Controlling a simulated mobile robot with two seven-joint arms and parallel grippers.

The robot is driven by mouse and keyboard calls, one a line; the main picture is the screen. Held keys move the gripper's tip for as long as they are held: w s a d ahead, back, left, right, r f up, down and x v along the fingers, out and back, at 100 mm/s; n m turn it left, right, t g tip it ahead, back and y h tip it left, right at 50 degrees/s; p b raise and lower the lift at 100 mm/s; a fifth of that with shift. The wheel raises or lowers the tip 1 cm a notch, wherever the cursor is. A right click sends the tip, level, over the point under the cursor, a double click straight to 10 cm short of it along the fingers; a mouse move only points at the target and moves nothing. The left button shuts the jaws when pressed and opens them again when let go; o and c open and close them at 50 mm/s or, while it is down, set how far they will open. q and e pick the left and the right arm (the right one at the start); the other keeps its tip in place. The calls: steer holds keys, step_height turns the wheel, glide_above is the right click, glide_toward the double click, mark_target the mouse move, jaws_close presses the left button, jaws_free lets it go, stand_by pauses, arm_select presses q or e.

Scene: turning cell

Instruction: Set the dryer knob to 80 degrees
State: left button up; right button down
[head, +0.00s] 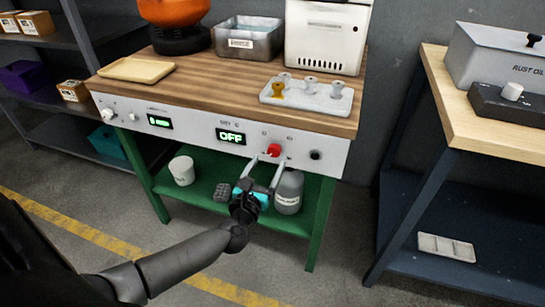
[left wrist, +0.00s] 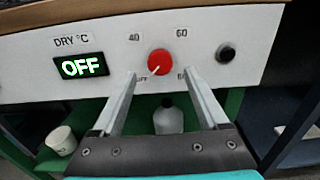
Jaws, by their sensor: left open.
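The dryer knob (head: 274,150) is a red round knob on the white front panel of the bench. In the left wrist view the red knob (left wrist: 159,62) has a white pointer mark aimed down-left, toward the OFF label. Labels 40 and 60 show above it; a label at its lower right is partly hidden by a finger. The dryer display (left wrist: 82,66) reads OFF in green. My left gripper (head: 264,163) is open, its two fingers pointing at the panel just below and either side of the knob. In the left wrist view the fingertips (left wrist: 159,75) flank the knob without visible contact.
A black button (left wrist: 226,54) sits right of the knob. Another small green display (head: 159,121) and a white knob (head: 107,114) are on the panel's left. A grey bottle (head: 289,191) and a white cup (head: 182,170) stand on the green shelf below. A wooden-topped bench (head: 490,130) stands right.

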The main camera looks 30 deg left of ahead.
mark_target(273, 153)
arm_select(q)
steer(key=shift+b+x, duration=0.45)
steer(key=shift+x, duration=1.95)
arm_select(e)
steer(key=shift+w+a+r, duration=0.25)
steer(key=shift+w+r, duration=0.1)
steer(key=shift+r, duration=0.15)
steer(key=shift+w+a+r, duration=0.25)
steer(key=shift+w+r, duration=0.05)
steer(key=shift+r, duration=0.2)
arm_select(q)
jaws_close()
